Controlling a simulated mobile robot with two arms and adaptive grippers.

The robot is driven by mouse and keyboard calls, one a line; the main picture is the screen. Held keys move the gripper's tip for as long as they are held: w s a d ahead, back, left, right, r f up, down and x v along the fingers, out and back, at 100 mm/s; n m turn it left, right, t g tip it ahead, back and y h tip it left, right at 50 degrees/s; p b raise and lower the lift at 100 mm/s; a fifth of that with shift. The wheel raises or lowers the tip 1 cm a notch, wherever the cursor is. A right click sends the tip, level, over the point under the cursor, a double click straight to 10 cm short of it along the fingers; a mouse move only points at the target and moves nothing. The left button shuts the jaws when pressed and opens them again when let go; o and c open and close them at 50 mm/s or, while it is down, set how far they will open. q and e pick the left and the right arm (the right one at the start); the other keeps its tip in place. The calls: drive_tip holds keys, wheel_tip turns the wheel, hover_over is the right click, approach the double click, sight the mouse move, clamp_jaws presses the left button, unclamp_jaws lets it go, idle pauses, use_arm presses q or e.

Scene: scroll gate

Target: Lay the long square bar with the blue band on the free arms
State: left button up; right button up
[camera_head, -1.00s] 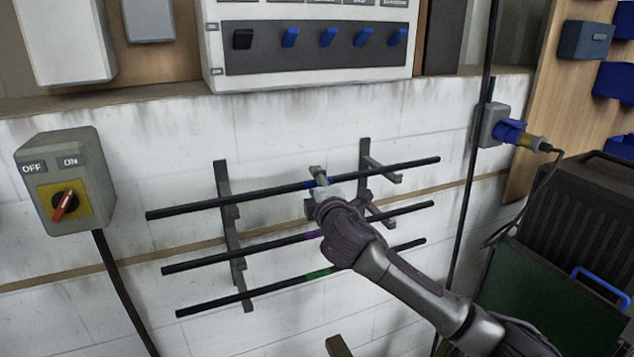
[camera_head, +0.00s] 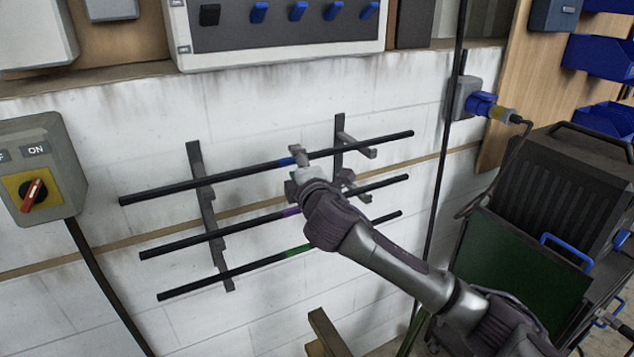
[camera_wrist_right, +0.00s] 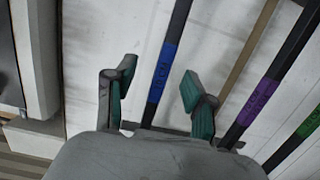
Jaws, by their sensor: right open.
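The long bar with the blue band (camera_head: 250,172) lies across the top pair of arms of the dark wall rack (camera_head: 210,222), tilted in the picture. Its blue band also shows in the right wrist view (camera_wrist_right: 161,72). My right gripper (camera_head: 299,160) is at the band, in front of the wall. In the right wrist view its open fingers (camera_wrist_right: 158,84) stand on either side of the bar, with gaps showing. Below, a bar with a purple band (camera_head: 240,227) and one with a green band (camera_head: 235,270) lie on lower arms. My left gripper is not in view.
A switch box (camera_head: 42,170) with a red knob is on the wall at left, and a panel with several switches (camera_head: 285,25) is above. A blue plug and socket (camera_head: 475,100) and a dark case (camera_head: 560,185) are at right. A wooden piece (camera_head: 327,332) stands low in front.

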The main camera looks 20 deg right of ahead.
drive_tip(key=s+d+p, duration=0.2)
drive_tip(key=s, duration=0.8)
drive_tip(key=shift+s, duration=0.2)
idle(0.5)
